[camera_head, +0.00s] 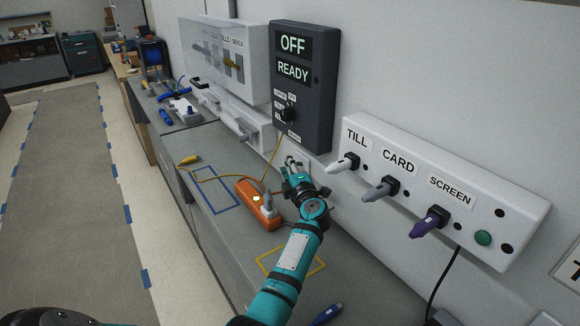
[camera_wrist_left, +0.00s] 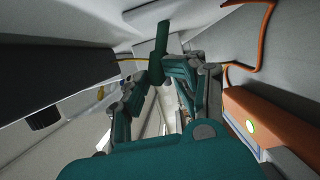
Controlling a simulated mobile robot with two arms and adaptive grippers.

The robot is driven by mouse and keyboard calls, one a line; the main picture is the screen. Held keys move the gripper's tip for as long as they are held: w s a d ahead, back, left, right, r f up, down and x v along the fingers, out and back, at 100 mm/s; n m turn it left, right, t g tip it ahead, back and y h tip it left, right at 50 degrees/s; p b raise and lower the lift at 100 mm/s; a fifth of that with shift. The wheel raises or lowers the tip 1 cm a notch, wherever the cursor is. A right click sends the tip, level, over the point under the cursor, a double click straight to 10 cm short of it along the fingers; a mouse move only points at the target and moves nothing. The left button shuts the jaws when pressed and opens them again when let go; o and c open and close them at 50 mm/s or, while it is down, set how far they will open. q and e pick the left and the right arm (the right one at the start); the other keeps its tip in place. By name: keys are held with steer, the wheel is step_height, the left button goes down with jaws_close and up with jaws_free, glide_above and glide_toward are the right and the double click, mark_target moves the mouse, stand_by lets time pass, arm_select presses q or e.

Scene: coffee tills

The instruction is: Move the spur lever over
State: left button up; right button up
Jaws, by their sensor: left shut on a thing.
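My left gripper (camera_head: 293,170) reaches in low against the wall, below the dark OFF/READY panel (camera_head: 303,88) and to the left of the white TILL socket. In the left wrist view, its fingers (camera_wrist_left: 165,75) are closed around a dark green upright bar (camera_wrist_left: 161,38), which looks like the spur lever. The bar meets a pale fitting at its top. In the head view the gripper hides the lever, so its position there cannot be told. My right gripper is in neither view.
An orange power block (camera_head: 258,205) with a plug stands on the counter just left of my left arm. A white socket strip (camera_head: 440,187) labelled TILL, CARD and SCREEN carries plugs at right. A clear-fronted box (camera_head: 226,62) hangs further left. Cables trail across the counter.

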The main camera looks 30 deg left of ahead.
arm_select(q)
steer(key=shift+s+a+f+b, duration=0.1)
steer(key=shift+s+f+b, duration=0.05)
steer(key=shift+f, duration=0.3)
steer(key=shift+s+a+f+b, duration=0.1)
steer(key=shift+s+f+b, duration=0.05)
steer(key=shift+f, duration=0.3)
steer(key=shift+c, duration=0.4)
steer(key=shift+o, duration=0.2)
steer(key=shift+d+f+b, duration=0.15)
steer(key=shift+f+b, duration=0.45)
steer(key=shift+f, duration=0.3)
